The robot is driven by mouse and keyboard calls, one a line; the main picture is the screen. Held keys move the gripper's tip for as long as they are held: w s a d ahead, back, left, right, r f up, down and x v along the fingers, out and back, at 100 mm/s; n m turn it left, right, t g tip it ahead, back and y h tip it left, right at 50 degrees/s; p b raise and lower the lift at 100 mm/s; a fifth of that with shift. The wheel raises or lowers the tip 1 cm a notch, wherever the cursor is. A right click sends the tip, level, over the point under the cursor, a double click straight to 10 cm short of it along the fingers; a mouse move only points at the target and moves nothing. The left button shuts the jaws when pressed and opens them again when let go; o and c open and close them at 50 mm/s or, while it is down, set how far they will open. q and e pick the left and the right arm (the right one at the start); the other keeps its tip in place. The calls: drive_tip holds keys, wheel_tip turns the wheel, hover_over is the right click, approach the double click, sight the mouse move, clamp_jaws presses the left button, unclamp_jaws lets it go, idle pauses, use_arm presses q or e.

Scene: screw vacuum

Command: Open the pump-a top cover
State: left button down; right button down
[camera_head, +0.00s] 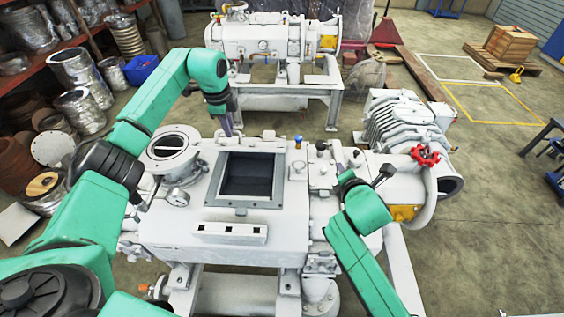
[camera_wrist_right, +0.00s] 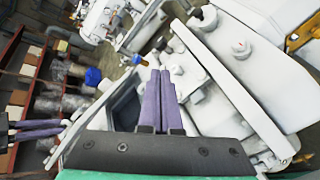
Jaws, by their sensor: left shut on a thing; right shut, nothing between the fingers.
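The white pump (camera_head: 170,232) stands in front of me, with a square framed opening (camera_head: 245,177) on top showing a dark interior. A thin pale strip, apparently the top cover (camera_head: 262,144) seen nearly edge-on, runs along the opening's back side. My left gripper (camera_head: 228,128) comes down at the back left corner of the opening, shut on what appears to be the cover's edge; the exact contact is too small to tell. In the wrist view its purple fingers (camera_wrist_right: 36,130) show at the left. My right gripper (camera_head: 339,158) is shut and empty right of the opening; its fingers (camera_wrist_right: 161,98) lie together.
A red valve handle (camera_head: 425,155) and a ribbed motor (camera_head: 402,122) are at the right. A round flanged port (camera_head: 167,147) and a gauge (camera_head: 178,197) are left of the opening. Another pump (camera_head: 285,42) stands behind. Shelves with metal parts (camera_head: 80,70) line the left.

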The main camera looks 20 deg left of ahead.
use_arm(q)
drive_tip(key=shift+a+f, duration=0.1)
drive_tip(key=shift+f, duration=0.05)
use_arm(e)
drive_tip(key=s+a+r+n+t, duration=0.1)
drive_tip(key=s+a+r+n, duration=0.2)
drive_tip(key=s+a+n, duration=1.1)
use_arm(q)
drive_tip(key=shift+w, duration=0.1)
use_arm(e)
drive_tip(key=m, duration=0.3)
approach(284, 151)
drive_tip(key=w+a+f, duration=0.2)
drive_tip(key=w+f, duration=0.3)
drive_tip(key=shift+d+r, duration=0.15)
drive_tip(key=shift+d, duration=0.05)
drive_tip(key=shift+w+r, duration=0.1)
drive_tip(key=shift+w+a+r, duration=0.15)
drive_tip(key=shift+w+r, duration=0.25)
drive_tip(key=shift+r, duration=0.3)
drive_tip(key=shift+w+r, duration=0.1)
drive_tip(key=shift+m, duration=0.3)
